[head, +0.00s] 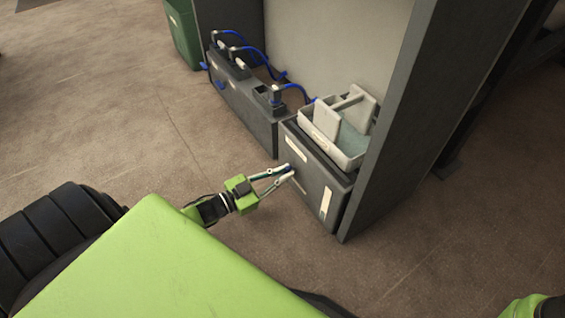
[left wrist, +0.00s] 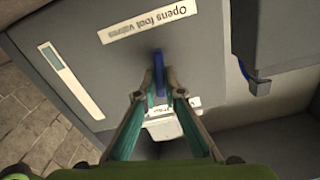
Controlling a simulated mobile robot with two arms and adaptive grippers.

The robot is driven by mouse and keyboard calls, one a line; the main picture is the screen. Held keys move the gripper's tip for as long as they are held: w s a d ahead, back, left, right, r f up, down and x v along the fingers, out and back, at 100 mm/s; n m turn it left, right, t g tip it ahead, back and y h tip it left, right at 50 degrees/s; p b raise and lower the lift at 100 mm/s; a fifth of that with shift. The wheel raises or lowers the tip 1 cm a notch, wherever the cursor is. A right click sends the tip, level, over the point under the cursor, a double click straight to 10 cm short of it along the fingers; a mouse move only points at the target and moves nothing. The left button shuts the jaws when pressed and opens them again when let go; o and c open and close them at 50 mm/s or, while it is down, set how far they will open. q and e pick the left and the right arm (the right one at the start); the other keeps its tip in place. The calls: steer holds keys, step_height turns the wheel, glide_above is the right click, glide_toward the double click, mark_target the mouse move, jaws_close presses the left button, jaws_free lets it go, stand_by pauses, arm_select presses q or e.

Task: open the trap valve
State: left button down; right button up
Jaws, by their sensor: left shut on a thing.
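A blue lever (left wrist: 158,68) sticks out from the front of a grey box (left wrist: 195,45). A label reading "Opens foot valves" (left wrist: 150,20) is on the same face, seen upside down. My left gripper (left wrist: 160,88) is shut on the blue lever, with one finger on each side of it. In the head view, my left gripper (head: 291,171) reaches the front of the grey box (head: 312,184), and the fingers mostly hide the lever there. A second pale label lies behind the fingers, partly hidden. My right gripper is not in view.
A pale tray (head: 348,160) with blocky parts sits on the box, beside a tall grey panel (head: 400,130). Farther left stands a low grey bench (head: 255,122) with several black fittings and blue hoses. A green bin (head: 183,35) stands beyond. The floor in front is clear.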

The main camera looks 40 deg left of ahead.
arm_select(q)
steer(key=m, duration=0.4)
steer(key=m+p, duration=0.1)
steer(key=m, duration=0.3)
steer(key=m+p, duration=0.1)
steer(key=m, duration=0.2)
steer(key=shift+s+d+f+m, duration=0.15)
steer(key=shift+d+f+m, duration=0.1)
steer(key=shift+m, duration=0.15)
steer(key=shift+f+m, duration=0.1)
steer(key=shift+m, duration=1.6)
steer(key=c, duration=2.1)
jaws_free()
steer(key=shift+c, duration=0.2)
steer(key=shift+s+a, duration=0.1)
steer(key=v, duration=1.1)
steer(key=shift+s, duration=0.4)
steer(key=shift+a, duration=0.1)
